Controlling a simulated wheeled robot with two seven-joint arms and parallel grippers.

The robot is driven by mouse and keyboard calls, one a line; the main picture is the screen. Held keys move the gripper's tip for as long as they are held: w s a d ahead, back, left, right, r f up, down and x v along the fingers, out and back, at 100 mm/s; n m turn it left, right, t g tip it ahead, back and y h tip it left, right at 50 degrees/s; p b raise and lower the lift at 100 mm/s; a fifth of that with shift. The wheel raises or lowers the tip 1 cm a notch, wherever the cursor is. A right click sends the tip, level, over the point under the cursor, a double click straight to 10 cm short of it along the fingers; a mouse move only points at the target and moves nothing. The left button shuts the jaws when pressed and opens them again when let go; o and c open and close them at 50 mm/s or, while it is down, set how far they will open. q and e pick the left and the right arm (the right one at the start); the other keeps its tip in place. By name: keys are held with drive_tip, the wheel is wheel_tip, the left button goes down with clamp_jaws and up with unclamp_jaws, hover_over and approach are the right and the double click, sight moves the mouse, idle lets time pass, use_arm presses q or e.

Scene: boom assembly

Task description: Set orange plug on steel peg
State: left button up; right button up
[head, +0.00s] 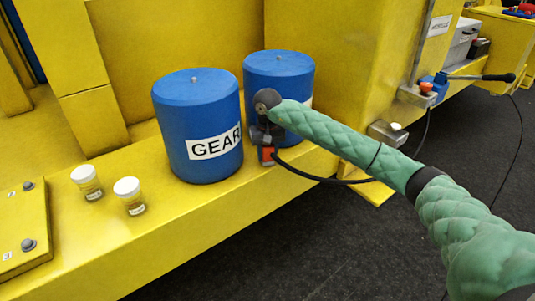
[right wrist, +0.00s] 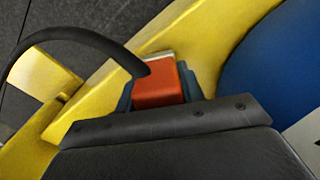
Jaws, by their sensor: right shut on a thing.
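The orange plug (head: 267,154) is at my right gripper (head: 265,138), in front of the rear blue drum and just above the yellow ledge. A black cable runs from it to the right. In the right wrist view the orange plug (right wrist: 155,88) sits between the dark jaws, which are shut on it. A small steel block with a pale rounded top (head: 388,132) stands to the right, apart from the plug; I cannot tell whether this is the steel peg. My left gripper is not in view.
Two blue drums (head: 197,125) stand on the yellow ledge (head: 190,215), close to my right gripper. Two small jars (head: 130,195) stand left of them. A blue and orange connector (head: 427,86) sits on a steel bracket at the right. Dark floor lies in front.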

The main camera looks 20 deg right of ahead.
drive_tip(key=shift+f+b, duration=0.35)
drive_tip(key=shift+b, duration=0.1)
idle(0.4)
drive_tip(key=o, duration=1.4)
wheel_tip(320, 180, up, 6)
drive_tip(key=b, duration=0.2)
drive_tip(key=shift+b, duration=0.3)
drive_tip(key=shift+r, duration=0.85)
